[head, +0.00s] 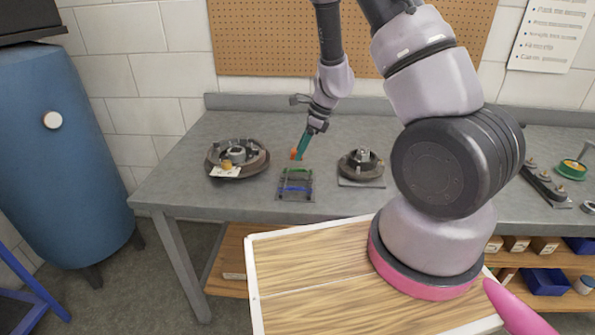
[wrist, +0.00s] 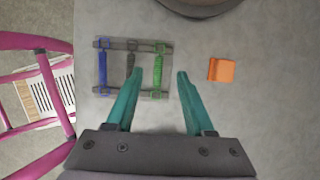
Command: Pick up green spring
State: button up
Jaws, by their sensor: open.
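The green spring (wrist: 159,62) lies on a small grey rack (wrist: 118,42) on the bench, at the rack's right end in the wrist view. It also shows as a green strip at the rack's far end in the head view (head: 298,170). My gripper (wrist: 160,75) has teal fingers, is open and holds nothing. In the head view my gripper (head: 299,155) appears above the rack's far side.
An orange block (wrist: 222,70) lies on the bench right of the fingers in the wrist view. In the head view, a round brake-like assembly (head: 237,158) stands left of the rack and a round hub (head: 361,167) stands right.

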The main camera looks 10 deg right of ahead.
aim_at(298, 170)
jog(key=x, duration=0.5)
jog(key=shift+s+d+f, duration=0.1)
jog(key=shift+d+f, duration=0.05)
jog(key=shift+f, duration=0.35)
grip_shut()
